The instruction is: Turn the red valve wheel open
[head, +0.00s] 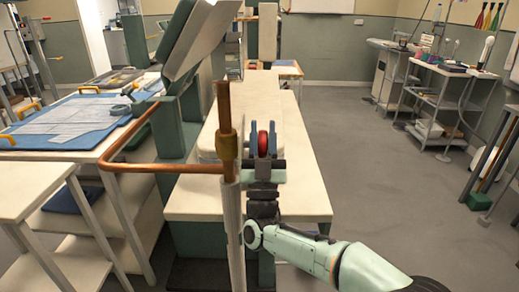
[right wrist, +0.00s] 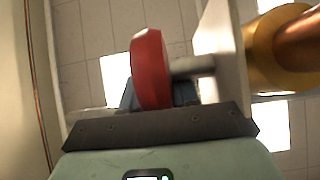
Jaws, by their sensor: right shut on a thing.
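The red valve wheel (head: 263,143) shows edge-on between the blue fingertips of my right gripper (head: 263,146) in the head view. My right gripper is shut on it. In the right wrist view the red wheel (right wrist: 151,68) stands close above the dark palm, with a grey stem running right to a pale plate (right wrist: 222,58). Beyond the plate is a brass fitting (right wrist: 262,48) on a copper pipe (right wrist: 304,38). In the head view this brass collar (head: 226,145) sits just left of the gripper. The fingers are partly hidden behind the wheel in the wrist view. My left gripper is out of view.
A copper pipe (head: 165,168) bends out left from the upright post (head: 233,235), close beside my right arm. A long pale bench (head: 295,165) lies behind the gripper. Tables with a blue mat (head: 75,118) stand left. The floor (head: 385,190) at right is open.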

